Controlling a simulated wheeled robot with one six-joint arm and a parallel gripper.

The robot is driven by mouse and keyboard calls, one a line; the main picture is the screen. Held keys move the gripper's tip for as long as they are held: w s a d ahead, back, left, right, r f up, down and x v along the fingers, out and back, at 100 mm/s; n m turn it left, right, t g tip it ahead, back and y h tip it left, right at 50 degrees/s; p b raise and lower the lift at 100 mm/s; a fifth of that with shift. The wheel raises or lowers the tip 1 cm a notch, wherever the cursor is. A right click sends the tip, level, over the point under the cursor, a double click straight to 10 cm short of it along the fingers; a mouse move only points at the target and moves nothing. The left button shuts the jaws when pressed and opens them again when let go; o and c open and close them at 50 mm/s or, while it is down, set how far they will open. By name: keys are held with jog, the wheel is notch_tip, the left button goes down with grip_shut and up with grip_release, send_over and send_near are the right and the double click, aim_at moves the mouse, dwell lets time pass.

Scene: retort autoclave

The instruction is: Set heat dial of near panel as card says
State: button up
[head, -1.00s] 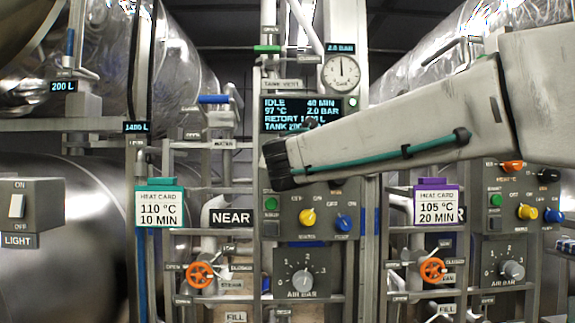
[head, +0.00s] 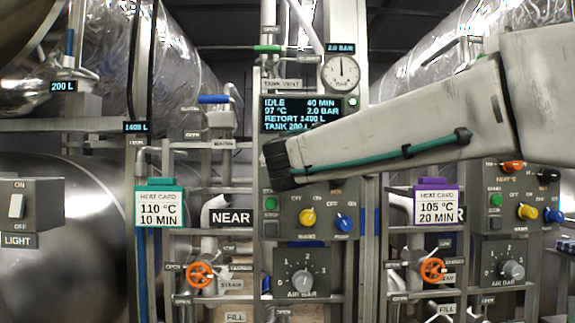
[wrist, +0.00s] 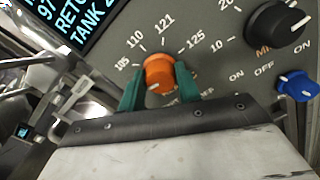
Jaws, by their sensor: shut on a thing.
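The orange heat dial (wrist: 159,72) is on the near panel, with 105, 110, 121 and 125 marked around it in the wrist view. My gripper (wrist: 158,88) has its green fingers on either side of the dial, shut on it. A small pale mark shows low on the dial's face; I cannot tell which setting it points to. In the head view my arm hides the dial and the fingers. The teal heat card (head: 160,207) beside the NEAR sign (head: 231,217) reads 110 °C, 10 MIN.
A black minutes knob (wrist: 275,25) and a blue on/off knob (wrist: 298,86) sit close to the right of the dial. The panel display (head: 302,114) reads IDLE, 97 °C, 2.0 BAR. A purple card (head: 436,205) reads 105 °C, 20 MIN, beside another panel at right.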

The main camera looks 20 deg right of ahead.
jog(key=m, duration=1.5)
jog(key=shift+f, duration=0.2)
dwell(0.5)
jog(key=o, duration=1)
jog(key=shift+c, duration=0.2)
jog(key=shift+s, duration=0.1)
jog(key=v, duration=0.7)
jog(key=shift+s, duration=0.3)
jog(key=shift+a, duration=0.1)
